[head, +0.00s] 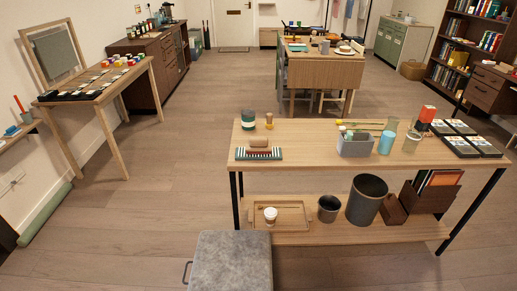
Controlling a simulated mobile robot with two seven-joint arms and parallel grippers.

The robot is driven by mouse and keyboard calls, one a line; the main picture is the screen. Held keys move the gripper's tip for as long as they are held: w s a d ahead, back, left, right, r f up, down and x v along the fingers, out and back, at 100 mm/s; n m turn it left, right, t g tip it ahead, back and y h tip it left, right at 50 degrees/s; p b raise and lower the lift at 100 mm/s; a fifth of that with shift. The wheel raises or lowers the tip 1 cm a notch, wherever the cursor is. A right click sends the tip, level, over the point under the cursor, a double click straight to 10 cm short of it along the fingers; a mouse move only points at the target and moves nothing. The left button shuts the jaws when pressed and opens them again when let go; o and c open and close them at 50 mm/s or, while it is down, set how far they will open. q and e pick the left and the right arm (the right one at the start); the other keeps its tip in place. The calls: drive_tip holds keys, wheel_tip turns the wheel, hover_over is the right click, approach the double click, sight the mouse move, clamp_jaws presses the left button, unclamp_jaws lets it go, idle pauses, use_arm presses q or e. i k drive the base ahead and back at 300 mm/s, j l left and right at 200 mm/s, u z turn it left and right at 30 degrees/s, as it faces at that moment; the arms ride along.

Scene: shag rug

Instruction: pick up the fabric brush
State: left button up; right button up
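A tan-brown, rounded block (259,142), which looks like the fabric brush, is at the left part of the wooden table in the head view. It seems to lie on or just behind a green, white and dark striped item (259,154). It is small in the picture, so its bristles and exact contact cannot be made out. Neither of my grippers is in view.
The long wooden table (310,133) also bears a grey caddy (355,147), a blue cup (386,143) and dark boxes at right. Its lower shelf holds a tray (290,222) and bins. A grey padded block (232,262) stands in front.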

sight(256, 144)
drive_tip(key=k, duration=0.2)
drive_tip(key=k+u, duration=0.3)
drive_tip(key=k+j+u, duration=0.1)
drive_tip(key=u, duration=1.65)
drive_tip(key=k+l+u, duration=0.15)
drive_tip(key=l, duration=0.2)
drive_tip(key=l+u, duration=0.15)
drive_tip(key=l, duration=0.2)
drive_tip(key=k+l, duration=0.1)
drive_tip(key=l, duration=0.25)
drive_tip(key=k+l, duration=0.15)
drive_tip(key=l, duration=0.25)
drive_tip(key=k+l, duration=0.1)
drive_tip(key=l, duration=0.25)
drive_tip(key=k+l, duration=0.1)
drive_tip(key=l, duration=0.25)
drive_tip(key=k+l, duration=0.1)
drive_tip(key=l, duration=0.3)
drive_tip(key=k+l, duration=0.15)
drive_tip(key=l, duration=0.2)
drive_tip(key=k+l, duration=0.1)
drive_tip(key=l, duration=0.25)
